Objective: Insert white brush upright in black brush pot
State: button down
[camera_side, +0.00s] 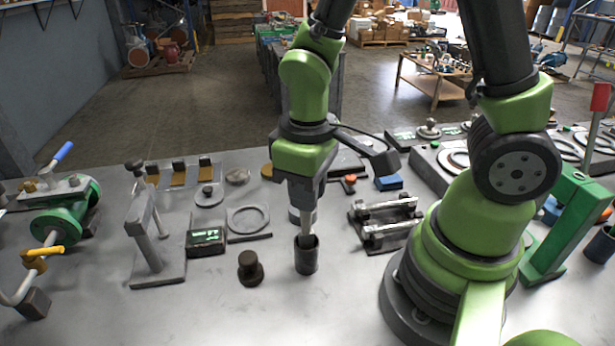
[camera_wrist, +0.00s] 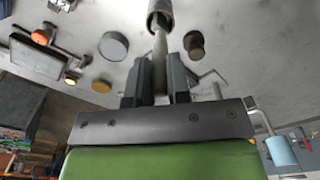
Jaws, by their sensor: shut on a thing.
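The black brush pot (camera_side: 306,260) stands upright on the grey bench, below my gripper (camera_side: 303,225). My gripper points down and is shut on the pale, whitish brush (camera_wrist: 160,48). The brush is roughly upright in the side view, and its lower end (camera_side: 308,241) is at the pot's mouth and seems to be inside the rim. In the wrist view the brush runs from between the fingers (camera_wrist: 155,88) to the pot (camera_wrist: 160,8), where its tip overlaps the opening. How deep the tip sits is hidden.
A dark knob-shaped piece (camera_side: 250,267) stands left of the pot. A black box with a green display (camera_side: 206,241) and a flat ring (camera_side: 248,218) lie further left. A metal fixture with rods (camera_side: 388,220) is to the right. The bench in front is clear.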

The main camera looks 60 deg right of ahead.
jog(key=shift+f, duration=0.2)
jog(key=c, duration=1)
grip_release()
notch_tip(320, 180, up, 10)
dwell(0.4)
jog(key=s+d+r+m+t+y, duration=0.1)
jog(key=s+r+m+t+y, duration=0.1)
jog(key=s+r+m+t, duration=0.3)
notch_tip(320, 180, up, 2)
jog(key=shift+s+d+r+m+t, duration=0.1)
jog(key=shift+s+d+m+t, duration=0.25)
jog(key=shift+s+t, duration=0.65)
